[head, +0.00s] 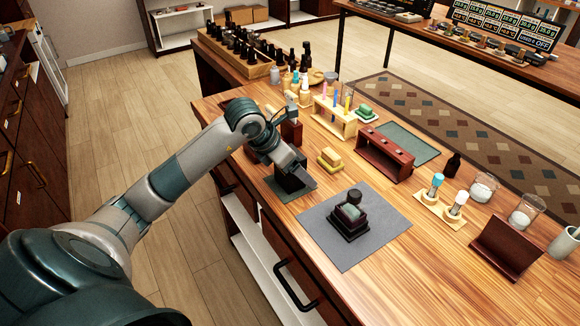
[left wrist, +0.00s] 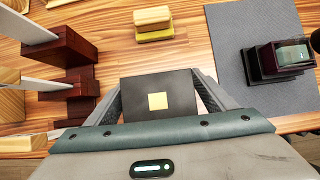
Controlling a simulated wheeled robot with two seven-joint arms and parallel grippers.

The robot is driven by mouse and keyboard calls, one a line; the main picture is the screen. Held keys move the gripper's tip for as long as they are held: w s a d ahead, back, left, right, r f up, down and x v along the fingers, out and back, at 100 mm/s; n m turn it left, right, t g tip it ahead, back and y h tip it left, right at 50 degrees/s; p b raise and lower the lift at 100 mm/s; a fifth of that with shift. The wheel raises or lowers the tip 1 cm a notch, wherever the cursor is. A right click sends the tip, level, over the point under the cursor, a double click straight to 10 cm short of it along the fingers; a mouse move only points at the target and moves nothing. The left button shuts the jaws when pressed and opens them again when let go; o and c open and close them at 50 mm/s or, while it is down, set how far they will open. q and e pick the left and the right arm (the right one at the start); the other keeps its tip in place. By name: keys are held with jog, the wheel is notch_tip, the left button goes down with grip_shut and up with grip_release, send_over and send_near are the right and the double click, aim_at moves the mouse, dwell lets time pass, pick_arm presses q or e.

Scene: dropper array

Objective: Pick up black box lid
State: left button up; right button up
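The black box lid (left wrist: 147,87) shows in the left wrist view as a dark square with a small yellow square on its top. In the head view a dark block (head: 291,182) stands on a small teal mat (head: 308,185), partly hidden by my left gripper (head: 283,165). My left gripper points down over it. In the left wrist view its fingers (left wrist: 157,98) are spread wide, one on each side of the lid. The fingertips are close to the lid's edges; contact is not clear. My right gripper is not in view.
A dark box with a green piece (head: 349,213) stands on a grey mat (head: 387,222) to the right. Yellow blocks (head: 330,160), a wooden tube rack (head: 333,117) and a dark red rack (head: 385,157) stand close behind. Dark red holders (left wrist: 62,46) are near the left finger.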

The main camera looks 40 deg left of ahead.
aim_at(297, 151)
pick_arm(q)
jog(key=c, duration=1)
jog(key=shift+c, duration=0.2)
jog(key=shift+r, duration=0.15)
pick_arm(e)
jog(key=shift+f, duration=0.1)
